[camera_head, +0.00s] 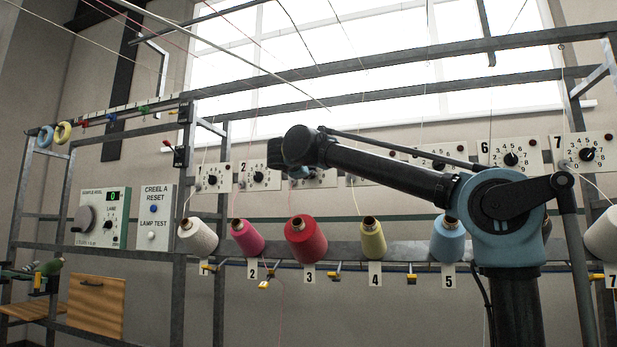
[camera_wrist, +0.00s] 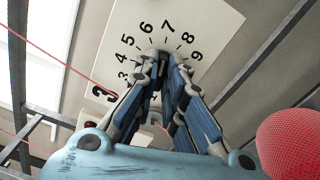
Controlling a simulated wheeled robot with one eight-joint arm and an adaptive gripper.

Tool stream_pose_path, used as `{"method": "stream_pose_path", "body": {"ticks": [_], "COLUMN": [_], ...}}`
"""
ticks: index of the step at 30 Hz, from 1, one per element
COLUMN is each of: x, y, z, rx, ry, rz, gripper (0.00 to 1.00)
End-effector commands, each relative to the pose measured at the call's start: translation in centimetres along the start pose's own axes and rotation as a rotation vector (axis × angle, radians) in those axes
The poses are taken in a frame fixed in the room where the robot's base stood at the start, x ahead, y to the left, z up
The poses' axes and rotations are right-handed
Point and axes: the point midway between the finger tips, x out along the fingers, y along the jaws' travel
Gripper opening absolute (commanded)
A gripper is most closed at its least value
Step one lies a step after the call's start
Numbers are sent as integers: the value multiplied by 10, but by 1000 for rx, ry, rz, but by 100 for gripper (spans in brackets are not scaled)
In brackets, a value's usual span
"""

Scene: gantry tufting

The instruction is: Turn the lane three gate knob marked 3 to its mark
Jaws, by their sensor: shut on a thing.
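The lane three dial plate (camera_wrist: 215,20) fills the top of the wrist view, with a large 3 at its left corner and scale numbers around the middle. My gripper (camera_wrist: 163,60) is over the dial centre, with its fingers closed together on the knob. The fingers hide the knob, so its pointer and setting cannot be read. In the head view the lane three plate (camera_head: 321,180) is partly behind my arm, and my gripper (camera_head: 298,172) is mostly hidden by my wrist.
A red yarn cone (camera_head: 305,240) stands below the lane three plate and also shows close at the right of the wrist view (camera_wrist: 292,140). Neighbouring dial plates (camera_head: 260,176) line the rail. Thin yarns run overhead. Grey frame posts (camera_head: 180,220) stand at the left.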

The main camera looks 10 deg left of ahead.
Motion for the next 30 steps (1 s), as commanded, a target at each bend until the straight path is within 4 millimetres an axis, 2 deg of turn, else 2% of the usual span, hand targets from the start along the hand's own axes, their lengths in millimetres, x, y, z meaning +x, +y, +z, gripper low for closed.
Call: {"method": "stream_pose_path", "body": {"ticks": [2,3,5,17,22,30], "x": [0,0,0,-4,-22,-69], "y": [-3,-3,-2,-1,-1,-1], "z": [1,1,1,0,0,0], "rx": [2,2,2,0,0,0], "ry": [-3,-3,-3,0,2,2], "rz": [-8,-7,-6,-2,-1,-2], "gripper": [0,19,29,29,29,29]}}
